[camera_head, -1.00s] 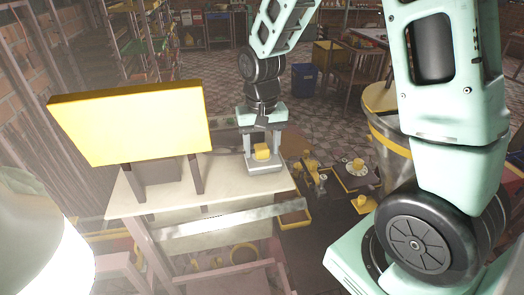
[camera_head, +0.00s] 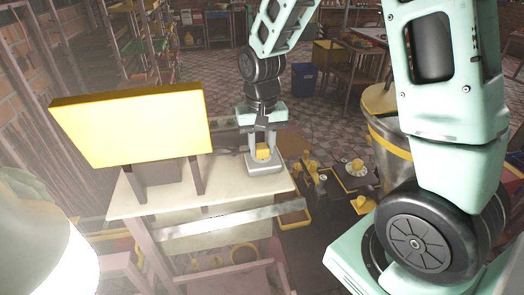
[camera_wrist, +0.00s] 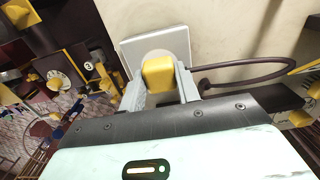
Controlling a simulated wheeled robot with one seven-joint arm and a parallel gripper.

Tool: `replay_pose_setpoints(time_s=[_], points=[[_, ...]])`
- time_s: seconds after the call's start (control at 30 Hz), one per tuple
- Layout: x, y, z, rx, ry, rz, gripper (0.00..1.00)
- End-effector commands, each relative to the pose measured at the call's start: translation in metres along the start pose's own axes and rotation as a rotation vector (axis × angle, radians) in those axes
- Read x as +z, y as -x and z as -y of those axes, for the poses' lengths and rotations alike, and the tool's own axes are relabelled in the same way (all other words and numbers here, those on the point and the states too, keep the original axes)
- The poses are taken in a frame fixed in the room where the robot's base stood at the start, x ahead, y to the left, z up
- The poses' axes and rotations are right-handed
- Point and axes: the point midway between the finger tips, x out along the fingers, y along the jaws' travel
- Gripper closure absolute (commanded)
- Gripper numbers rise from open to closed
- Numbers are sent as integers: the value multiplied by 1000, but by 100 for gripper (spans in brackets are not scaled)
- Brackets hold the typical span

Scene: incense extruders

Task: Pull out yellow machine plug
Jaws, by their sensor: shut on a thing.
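The yellow plug (camera_head: 263,151) stands at the grey-white socket block (camera_head: 265,168) on the right end of the pale tabletop. My gripper (camera_head: 263,150) comes down from above and is shut on the plug, one finger on each side. In the wrist view the yellow plug (camera_wrist: 158,75) sits between the two grey fingertips (camera_wrist: 159,84), in front of the square socket block (camera_wrist: 180,40). The plug's far end is hidden, so I cannot tell how deep it sits.
A large yellow panel (camera_head: 135,125) stands on the tabletop (camera_head: 215,185), left of my gripper. A dark cable (camera_wrist: 240,64) curves close to the right finger in the wrist view. Machines with yellow knobs (camera_head: 357,165) stand to the right.

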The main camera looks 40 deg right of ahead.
Motion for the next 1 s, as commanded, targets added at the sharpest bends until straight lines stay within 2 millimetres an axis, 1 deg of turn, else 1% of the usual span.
replay_pose_setpoints(time_s=[0.1, 1.0], points=[[0, 7, 0, 0, 0, -1, 100], [0, 41, 0, 0, 0, -1, 100]])
